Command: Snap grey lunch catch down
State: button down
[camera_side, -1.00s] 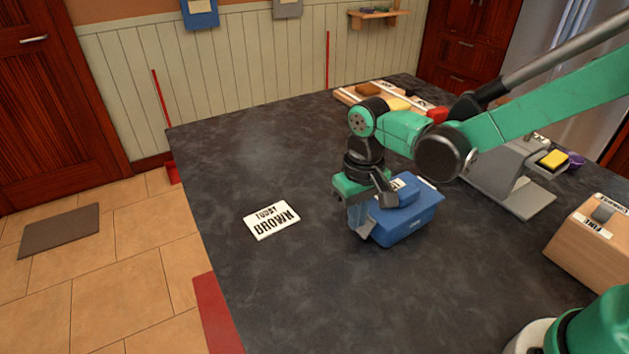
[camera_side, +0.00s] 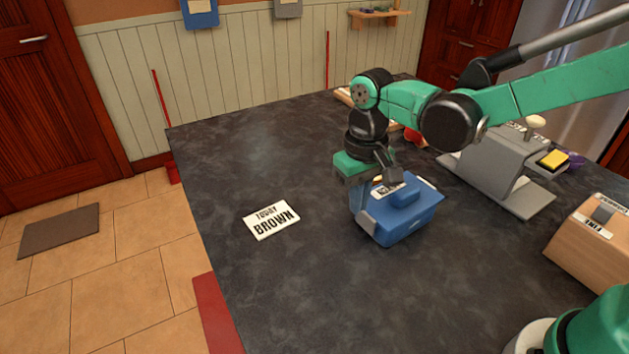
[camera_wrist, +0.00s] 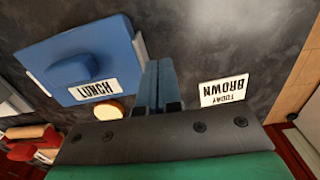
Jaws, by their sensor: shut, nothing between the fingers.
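The blue lunch box (camera_side: 410,222) stands shut on the dark worktop, with a raised handle on its lid. It also shows in the wrist view (camera_wrist: 112,52), with a LUNCH label. A grey catch (camera_side: 366,221) is at its left end and looks close to the wall; I cannot tell whether it is fully snapped. A pale strip (camera_side: 428,182) shows at the opposite end. My gripper (camera_wrist: 158,68) is shut and empty, just beside and above the catch end. In the side view my gripper (camera_side: 356,196) is partly hard to make out against the box.
A card reading TODAY BROWN (camera_side: 271,220) lies left of the box. A grey stand with a yellow block (camera_side: 552,159) and a wooden box (camera_side: 592,245) are to the right. A round tan-topped thing (camera_wrist: 108,110) is near the box.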

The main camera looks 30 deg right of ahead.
jog(key=shift+r, duration=2.1)
jog(key=s+d+r+t, duration=0.2)
jog(key=s+d+t, duration=0.4)
jog(key=d+t, duration=0.1)
jog(key=shift+s+d, duration=0.15)
jog(key=shift+d, duration=0.25)
